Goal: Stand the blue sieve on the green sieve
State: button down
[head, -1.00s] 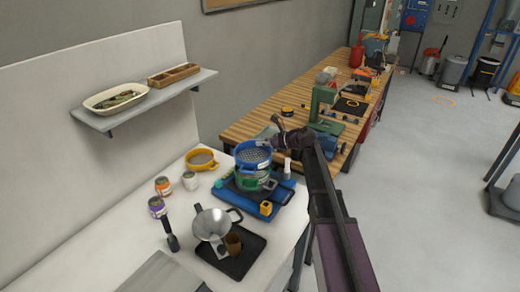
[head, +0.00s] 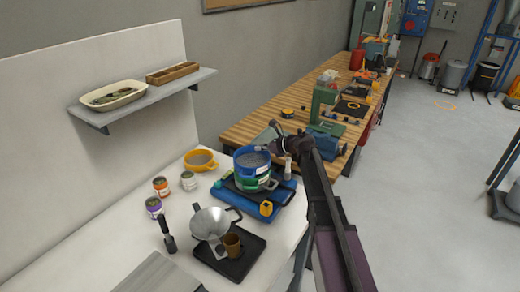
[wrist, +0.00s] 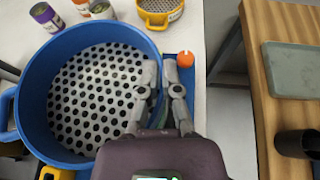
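The blue sieve (head: 249,166) is upright over the green sieve (head: 247,184) in the head view. It looks level and in line with it, with no gap that I can see. In the wrist view the blue sieve (wrist: 32,130) shows its perforated floor and hides the green sieve. My gripper (wrist: 160,72) is at the blue sieve's right rim, one finger inside the wall and one outside. The fingers are close together and look shut on the rim. My gripper (head: 276,146) also shows in the head view.
A yellow sieve (head: 201,161), several small jars and a black tray (head: 220,266) with a funnel stand nearby. A wooden bench (head: 262,119) is behind; a shelf (head: 146,100) hangs at the left.

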jog(key=shift+f+b, duration=0.6)
jog(key=shift+b, duration=0.05)
jog(key=c, duration=0.8)
grip_release()
jog(key=shift+r, duration=0.2)
jog(key=shift+s+d+r+p, duration=0.1)
jog(key=shift+r+p, duration=0.55)
jog(key=shift+p, duration=0.2)
jog(key=p+v, duration=0.4)
jog(key=v, duration=0.7)
jog(key=shift+d, duration=0.35)
jog(key=shift+s, duration=0.15)
